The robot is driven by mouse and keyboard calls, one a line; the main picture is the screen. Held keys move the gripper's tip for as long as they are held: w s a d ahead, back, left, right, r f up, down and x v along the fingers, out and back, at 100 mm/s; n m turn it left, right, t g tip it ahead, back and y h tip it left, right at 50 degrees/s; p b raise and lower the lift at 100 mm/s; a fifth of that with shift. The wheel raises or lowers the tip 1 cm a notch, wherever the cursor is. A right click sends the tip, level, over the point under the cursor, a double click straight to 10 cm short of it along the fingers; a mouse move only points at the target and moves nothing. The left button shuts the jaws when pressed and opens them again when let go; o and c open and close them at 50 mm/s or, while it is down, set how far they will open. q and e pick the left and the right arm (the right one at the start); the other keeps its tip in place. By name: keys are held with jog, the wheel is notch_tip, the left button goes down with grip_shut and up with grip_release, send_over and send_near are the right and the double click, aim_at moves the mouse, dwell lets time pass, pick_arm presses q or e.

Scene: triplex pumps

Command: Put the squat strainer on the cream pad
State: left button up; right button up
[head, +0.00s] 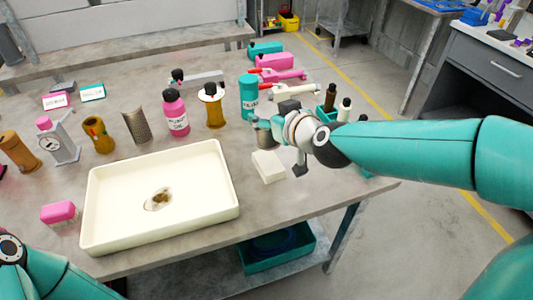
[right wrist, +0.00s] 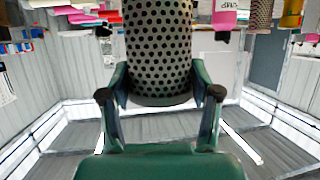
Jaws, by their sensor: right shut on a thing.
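The squat strainer (head: 262,134) is a grey perforated cylinder; its holes show large in the right wrist view (right wrist: 158,45). My right gripper (head: 277,126) is shut on it, with a fingertip at each side in the right wrist view (right wrist: 160,94). The cream pad (head: 268,167) is a small pale block on the table, right of the tray. In the head view the strainer shows just above the pad's far edge; I cannot tell the gap between them. A taller perforated strainer (head: 137,125) stands apart at the left. My left gripper is out of view.
A large cream tray (head: 100,212) with a brown stain lies left of the pad. A teal bottle (head: 249,97), an amber bottle (head: 213,105) and a pink bottle (head: 176,112) stand behind. Dark-capped bottles (head: 344,109) stand right of my gripper. The table's front edge is close.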

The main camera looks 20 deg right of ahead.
aim_at(271, 139)
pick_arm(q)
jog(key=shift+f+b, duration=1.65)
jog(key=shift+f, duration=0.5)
pick_arm(e)
jog(key=shift+f, duration=3.5)
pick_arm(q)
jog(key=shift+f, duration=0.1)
pick_arm(e)
jog(key=o, duration=1.2)
jog(key=shift+s+d+r, duration=0.15)
jog(key=shift+s+r, duration=0.2)
jog(key=shift+s, duration=0.2)
pick_arm(q)
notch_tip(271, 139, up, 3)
jog(key=p, duration=0.2)
jog(key=shift+p, duration=0.35)
pick_arm(e)
jog(key=v, duration=1)
jog(key=shift+s, duration=0.45)
